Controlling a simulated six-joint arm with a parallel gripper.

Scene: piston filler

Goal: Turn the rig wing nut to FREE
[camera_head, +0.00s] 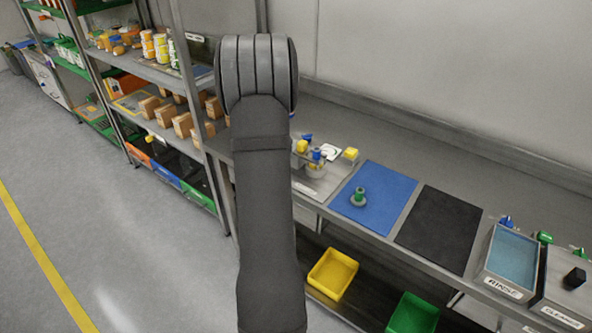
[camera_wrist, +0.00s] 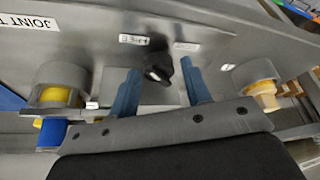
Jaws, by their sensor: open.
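In the wrist view, a black knob-like part (camera_wrist: 156,66), which looks like the wing nut, stands on a grey metal plate (camera_wrist: 105,20). It has a small white mark. Two small white labels (camera_wrist: 133,39) lie on the plate on either side of it; their text is too small to read surely. My gripper (camera_wrist: 161,64) is open, with one blue finger to the left of the knob and one to the right. Gaps show on both sides, and I cannot tell how far the fingers reach in depth. In the head view my arm covers much of the rig, and the wing nut cannot be made out.
In the wrist view, grey holders flank the fingers, with a yellow part (camera_wrist: 62,96) left and a cream part (camera_wrist: 264,88) right. The head view shows a blue mat (camera_head: 385,190), a black mat (camera_head: 440,230), a rinse tray (camera_head: 511,253) and shelves left.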

